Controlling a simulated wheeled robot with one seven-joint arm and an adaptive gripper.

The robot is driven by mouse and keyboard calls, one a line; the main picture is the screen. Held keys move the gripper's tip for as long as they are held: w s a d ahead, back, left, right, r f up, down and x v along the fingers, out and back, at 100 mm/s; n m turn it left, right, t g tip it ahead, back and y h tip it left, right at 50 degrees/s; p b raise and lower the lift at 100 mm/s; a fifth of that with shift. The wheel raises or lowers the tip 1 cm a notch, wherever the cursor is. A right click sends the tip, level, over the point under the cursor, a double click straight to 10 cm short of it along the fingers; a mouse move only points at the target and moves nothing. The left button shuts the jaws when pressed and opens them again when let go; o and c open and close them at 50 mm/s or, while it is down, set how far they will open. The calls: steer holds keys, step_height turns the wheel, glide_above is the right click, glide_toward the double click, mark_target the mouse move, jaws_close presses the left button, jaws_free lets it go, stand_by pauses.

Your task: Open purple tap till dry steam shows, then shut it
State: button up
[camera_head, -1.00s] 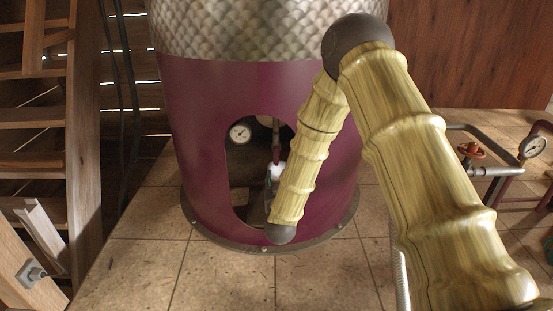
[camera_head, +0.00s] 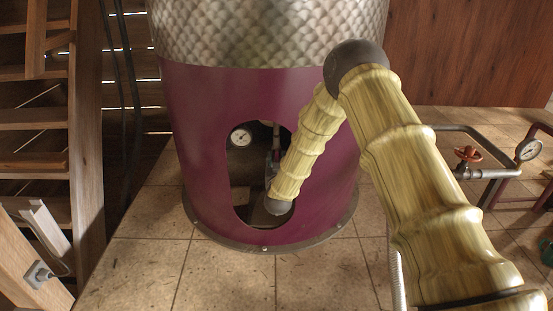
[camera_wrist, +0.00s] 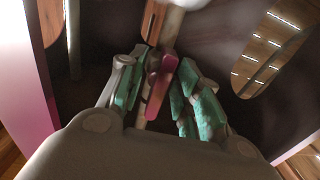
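The purple tap's handle (camera_wrist: 160,82) is a magenta lever in front of a pale pipe in the wrist view. My gripper (camera_wrist: 157,78) has its teal-padded fingers on both sides of the lever. A narrow gap shows at the left finger; contact at the right finger is unclear. My gripper reaches into the arched opening of the purple still base (camera_head: 195,130) in the head view, where my arm hides most of it and the tap. I see no clear steam.
A round gauge (camera_head: 241,137) sits inside the opening, left of my arm. A red valve wheel (camera_head: 467,154) and another gauge (camera_head: 528,150) stand on pipework at right. A wooden ladder (camera_head: 85,130) is at left. The tiled floor in front is clear.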

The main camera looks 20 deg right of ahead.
steer(key=shift+w, duration=0.1)
steer(key=shift+c, duration=0.4)
jaws_close()
